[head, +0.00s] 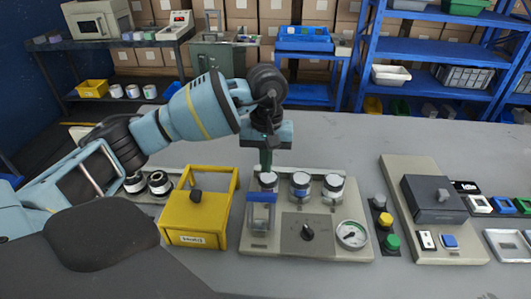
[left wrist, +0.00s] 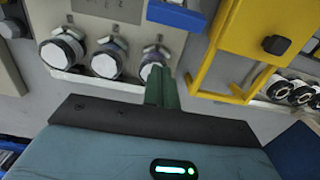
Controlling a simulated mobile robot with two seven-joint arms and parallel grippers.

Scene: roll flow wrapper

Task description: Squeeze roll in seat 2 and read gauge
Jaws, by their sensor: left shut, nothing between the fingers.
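A beige panel (head: 262,243) on the bench holds three white-and-dark rolls in a row: a left roll (head: 267,183), a middle roll (head: 300,186) and a right roll (head: 333,188). No seat numbers are readable. A round gauge (head: 351,234) sits at the panel's lower right; its reading is too small to tell. My left gripper (head: 266,160) points down, shut and empty, right over or behind the left roll. In the left wrist view its green fingers (left wrist: 162,90) partly cover that roll (left wrist: 152,62); I cannot tell whether they touch. My right gripper is not in view.
A yellow frame box (head: 195,215) stands close left of the panel, with dark-and-white rolls (head: 159,183) behind it. A blue-framed clear guard (head: 261,212) and a black knob (head: 307,232) are on the panel. Buttons (head: 385,220) stand to the right. The bench behind is clear.

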